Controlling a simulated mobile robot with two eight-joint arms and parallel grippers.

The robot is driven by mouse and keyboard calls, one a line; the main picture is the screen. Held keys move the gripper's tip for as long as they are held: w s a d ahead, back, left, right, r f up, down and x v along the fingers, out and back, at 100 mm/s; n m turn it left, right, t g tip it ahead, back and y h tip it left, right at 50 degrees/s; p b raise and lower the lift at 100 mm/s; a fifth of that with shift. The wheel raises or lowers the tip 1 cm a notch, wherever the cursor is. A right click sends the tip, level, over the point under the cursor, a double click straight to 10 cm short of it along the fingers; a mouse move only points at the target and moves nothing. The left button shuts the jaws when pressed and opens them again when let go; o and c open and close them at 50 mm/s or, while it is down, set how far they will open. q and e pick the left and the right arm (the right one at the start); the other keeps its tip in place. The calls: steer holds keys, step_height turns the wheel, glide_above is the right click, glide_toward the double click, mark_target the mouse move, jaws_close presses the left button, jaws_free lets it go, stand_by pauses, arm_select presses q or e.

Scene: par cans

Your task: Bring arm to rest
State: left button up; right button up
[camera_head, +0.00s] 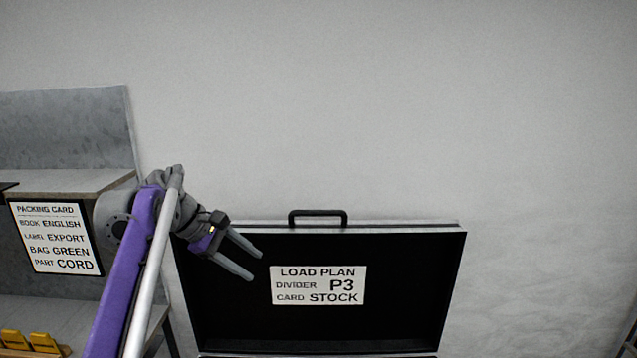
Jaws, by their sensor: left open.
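My left arm comes in from the lower left, purple and grey. Its gripper (256,265) is open and empty, its two grey fingers apart and pointing right and down. It shows in front of the upper left part of the open black case lid (400,305), left of the white load plan label (318,285). I cannot tell whether the fingers touch the lid. My right gripper is not in view.
A grey shelf unit (70,182) stands at the left, with a packing card (55,238) on its front. Yellow items (30,341) sit low at the left. The lid has a black handle (317,212) on top. The wall area above and right is bare.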

arm_select(q)
steer(key=s+a+f+m+t+y, duration=0.1)
steer(key=s+f+m+y, duration=0.2)
steer(key=s+f, duration=1)
steer(key=s+a+f+m+t+y, duration=0.1)
steer(key=s+f+m+y, duration=0.3)
steer(key=s+f+m, duration=0.6)
steer(key=s+a+f, duration=0.1)
steer(key=s+f, duration=0.3)
steer(key=s, duration=0.2)
steer(key=shift+m+t, duration=0.3)
steer(key=shift+t, duration=0.1)
